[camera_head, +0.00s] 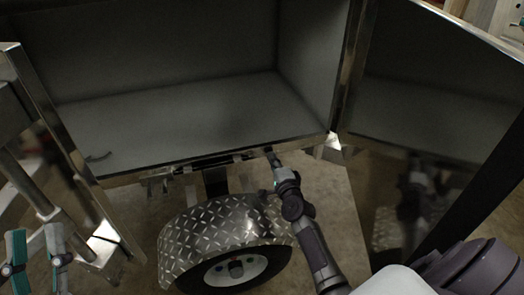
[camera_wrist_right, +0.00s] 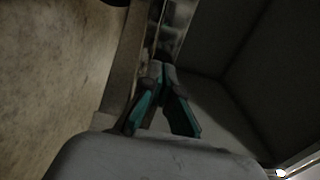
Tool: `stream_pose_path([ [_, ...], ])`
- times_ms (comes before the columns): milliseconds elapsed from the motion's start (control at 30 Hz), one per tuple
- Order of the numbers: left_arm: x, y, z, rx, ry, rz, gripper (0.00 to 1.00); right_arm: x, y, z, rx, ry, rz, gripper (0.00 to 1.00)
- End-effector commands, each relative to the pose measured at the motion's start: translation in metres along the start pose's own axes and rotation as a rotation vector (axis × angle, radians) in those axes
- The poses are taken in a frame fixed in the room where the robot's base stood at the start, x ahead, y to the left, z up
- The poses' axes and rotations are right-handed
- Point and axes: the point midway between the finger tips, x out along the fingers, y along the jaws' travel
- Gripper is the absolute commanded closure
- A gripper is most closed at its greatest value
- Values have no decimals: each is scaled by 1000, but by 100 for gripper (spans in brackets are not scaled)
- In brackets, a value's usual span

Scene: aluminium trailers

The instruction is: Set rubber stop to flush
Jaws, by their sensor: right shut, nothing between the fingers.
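My right gripper (camera_head: 269,153) is at the front lower edge of the open trailer box (camera_head: 190,115), close to the metal rim. In the right wrist view its two teal-sided fingers (camera_wrist_right: 160,68) meet at the tips, with nothing seen between them, beside the shiny rim strip (camera_wrist_right: 172,35). I cannot clearly make out the rubber stop; dark fittings (camera_head: 215,160) run along the rim left of the right gripper. Whether the fingertips touch the rim is too dark to tell. My left gripper (camera_head: 36,240) is at the lower left, its fingers apart and empty.
A diamond-plate fender (camera_head: 215,235) over a wheel (camera_head: 236,268) sits below the rim, left of my right arm. An open metal door (camera_head: 430,110) stands on the right. A metal frame (camera_head: 30,175) stands at the left. The box interior looks mostly empty.

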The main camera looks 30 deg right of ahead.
Motion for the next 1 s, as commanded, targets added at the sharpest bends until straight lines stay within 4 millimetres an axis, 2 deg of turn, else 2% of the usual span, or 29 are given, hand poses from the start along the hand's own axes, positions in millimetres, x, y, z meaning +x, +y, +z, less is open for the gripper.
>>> stream_pose_path([
  [467, 0, 1, -6, -2, 34, 1, 60, 0, 0, -5, -1, 2, 0, 100],
  [733, -2, 3, -19, -7, 118, 5, 60, 25, -1, -5, -2, 1, -3, 100],
  [1000, -2, 2, -19, -6, 117, 5, 60, 26, -4, -6, -4, 3, -8, 100],
])
